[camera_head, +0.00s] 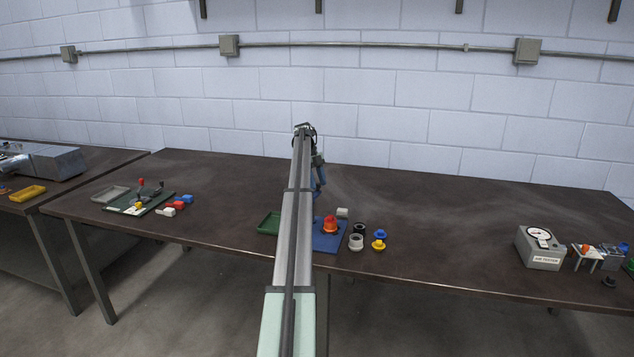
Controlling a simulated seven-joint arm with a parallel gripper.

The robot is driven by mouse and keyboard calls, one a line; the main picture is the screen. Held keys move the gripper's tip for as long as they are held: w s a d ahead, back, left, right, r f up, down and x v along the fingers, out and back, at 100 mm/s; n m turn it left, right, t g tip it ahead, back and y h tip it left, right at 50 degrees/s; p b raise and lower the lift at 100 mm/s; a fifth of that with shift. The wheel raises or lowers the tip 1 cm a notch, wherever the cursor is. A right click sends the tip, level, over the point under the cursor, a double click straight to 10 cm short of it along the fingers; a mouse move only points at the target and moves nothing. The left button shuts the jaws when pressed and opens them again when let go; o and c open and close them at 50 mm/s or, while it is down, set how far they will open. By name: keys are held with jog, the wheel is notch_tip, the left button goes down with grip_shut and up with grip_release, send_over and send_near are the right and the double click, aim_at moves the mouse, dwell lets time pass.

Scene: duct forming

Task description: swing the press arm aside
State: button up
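A blue base plate (328,243) lies on the long brown table at the centre. A red-orange piece (331,224) stands on it. A blue upright part (320,180), which looks like the press arm, rises behind the plate; my own arm hides part of it, so I cannot tell its full shape or angle. My arm reaches forward over the table from the bottom of the view. My gripper (317,160) seems to be at its far end, beside the top of the blue part. Its fingers are too small and covered to make out, and contact cannot be told.
Grey, black, yellow and blue rings (356,242) stand right of the plate. A green tray (269,223) lies left. A green board (139,204) with small parts is further left. An air tester (539,248) stands at right. Table between is clear; a block wall closes the back.

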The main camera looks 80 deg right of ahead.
jog(key=shift+w, duration=0.1)
jog(key=w+n, duration=0.1)
jog(key=n+h, duration=0.1)
jog(key=n, duration=0.1)
jog(key=shift+w+a+g, duration=0.15)
jog(key=shift+w+g, duration=0.15)
jog(key=shift+w, duration=0.1)
jog(key=w+a+n+t+h, duration=0.1)
jog(key=w+a+n+h, duration=0.35)
jog(key=n, duration=0.75)
jog(key=w+d+v, duration=0.1)
jog(key=v, duration=1.3)
jog(key=w+a+f+n+t, duration=0.1)
jog(key=w+a+f+n, duration=0.2)
jog(key=w+a+f, duration=0.9)
notch_tip(320, 180, down, 2)
jog(key=shift+w+a+f+n+t+y, duration=0.1)
jog(key=shift+w+a+n+t+y, duration=0.3)
jog(key=shift+w, duration=0.7)
jog(key=shift+d, duration=0.1)
